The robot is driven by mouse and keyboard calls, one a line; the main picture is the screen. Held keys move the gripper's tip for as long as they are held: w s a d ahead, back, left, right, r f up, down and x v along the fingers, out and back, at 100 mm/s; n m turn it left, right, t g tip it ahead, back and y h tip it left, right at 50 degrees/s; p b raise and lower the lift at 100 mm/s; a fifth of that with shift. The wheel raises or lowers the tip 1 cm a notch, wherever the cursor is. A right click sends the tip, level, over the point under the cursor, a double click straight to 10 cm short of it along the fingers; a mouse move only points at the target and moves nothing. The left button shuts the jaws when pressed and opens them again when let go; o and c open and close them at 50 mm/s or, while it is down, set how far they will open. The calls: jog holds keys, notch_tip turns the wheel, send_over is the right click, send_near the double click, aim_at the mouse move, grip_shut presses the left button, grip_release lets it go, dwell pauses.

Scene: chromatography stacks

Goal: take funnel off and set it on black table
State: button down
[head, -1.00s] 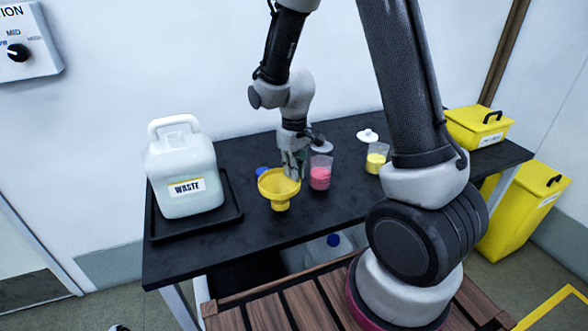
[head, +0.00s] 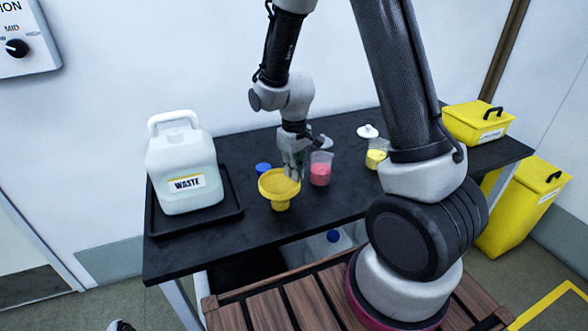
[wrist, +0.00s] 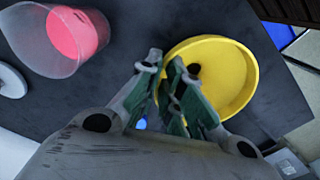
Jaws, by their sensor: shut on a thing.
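The yellow funnel (head: 279,187) is at the front middle of the black table (head: 225,250) in the head view. In the wrist view the funnel (wrist: 238,75) shows its wide mouth beside the fingers. My gripper (head: 293,165) is shut on the funnel's rim, at its back right side in the head view. In the wrist view the green-padded fingers of my gripper (wrist: 172,90) are close together at the rim. The funnel looks upright. I cannot tell whether its spout touches the table.
A white waste jug (head: 185,165) stands in a black tray (head: 232,203) on the left. A blue cap (head: 263,168) lies behind the funnel. A beaker of pink stuff (head: 320,173) is close on the right, a beaker of yellow (head: 375,158) farther right. Table front left is clear.

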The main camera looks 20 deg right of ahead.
jog(key=c, duration=1.5)
grip_release()
notch_tip(320, 180, up, 12)
jog(key=s+d+r+m+t, duration=0.1)
jog(key=s+d+r, duration=0.2)
jog(key=s, duration=0.4)
jog(key=s+d+r+m+t, duration=0.2)
jog(key=s+d+r, duration=0.1)
jog(key=s+r, duration=0.3)
jog(key=s+d+r+m+t, duration=0.1)
jog(key=s+d+r, duration=0.2)
jog(key=s+r, duration=0.2)
jog(key=shift+s+d+r+m, duration=0.1)
jog(key=shift+s+d+m, duration=0.1)
jog(key=shift+s, duration=0.55)
jog(key=shift+s+d+m, duration=0.1)
jog(key=shift+s+d, duration=0.1)
jog(key=shift+s, duration=0.55)
